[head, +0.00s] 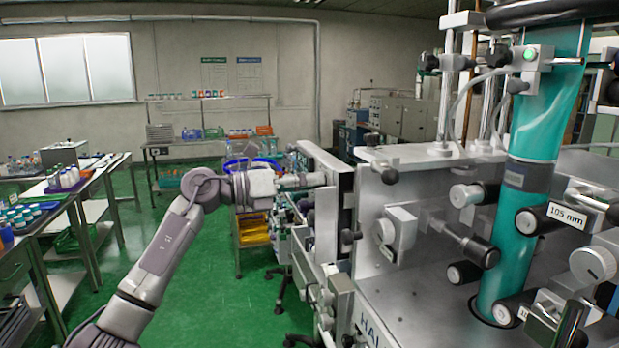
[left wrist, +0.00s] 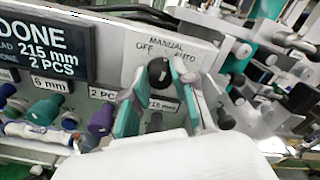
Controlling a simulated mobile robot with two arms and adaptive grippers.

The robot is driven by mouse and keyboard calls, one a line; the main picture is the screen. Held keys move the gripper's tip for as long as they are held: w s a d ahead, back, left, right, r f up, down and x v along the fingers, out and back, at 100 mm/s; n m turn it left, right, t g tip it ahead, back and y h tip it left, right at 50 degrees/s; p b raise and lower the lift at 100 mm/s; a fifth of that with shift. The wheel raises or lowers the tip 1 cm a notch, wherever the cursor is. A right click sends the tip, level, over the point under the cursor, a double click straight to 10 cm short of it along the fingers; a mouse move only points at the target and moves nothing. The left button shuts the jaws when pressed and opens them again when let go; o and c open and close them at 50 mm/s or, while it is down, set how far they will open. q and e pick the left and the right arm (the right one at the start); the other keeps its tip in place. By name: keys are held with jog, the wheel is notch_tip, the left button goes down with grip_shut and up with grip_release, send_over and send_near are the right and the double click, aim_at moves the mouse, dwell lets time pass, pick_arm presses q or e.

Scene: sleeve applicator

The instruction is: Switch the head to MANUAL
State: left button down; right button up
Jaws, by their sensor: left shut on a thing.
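The head selector is a black round knob (left wrist: 158,72) on a light control panel (left wrist: 120,55) in the left wrist view. The panel is marked OFF at its left, MANUAL above and AUTO at its right. My left gripper (left wrist: 162,82) has its two fingers on either side of the knob and is shut on it. I cannot tell which mark the knob points to. In the head view my left gripper (head: 320,180) reaches the machine's left side, and the knob is hidden there. My right gripper is not in view.
A dark display (left wrist: 45,42) reads DONE, 215 mm, 2 PCS. A purple knob (left wrist: 101,120) and a green knob (left wrist: 45,110) are near the fingers. The machine (head: 420,270) carries a teal sleeve tube (head: 520,230).

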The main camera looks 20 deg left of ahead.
pick_arm(q)
jog(key=shift+r+n, duration=0.15)
jog(key=shift+n, duration=0.45)
jog(key=shift+p, duration=0.3)
jog(key=c, duration=0.9)
grip_release()
jog(key=shift+w, duration=0.1)
jog(key=shift+c, duration=0.2)
jog(key=v, duration=1.2)
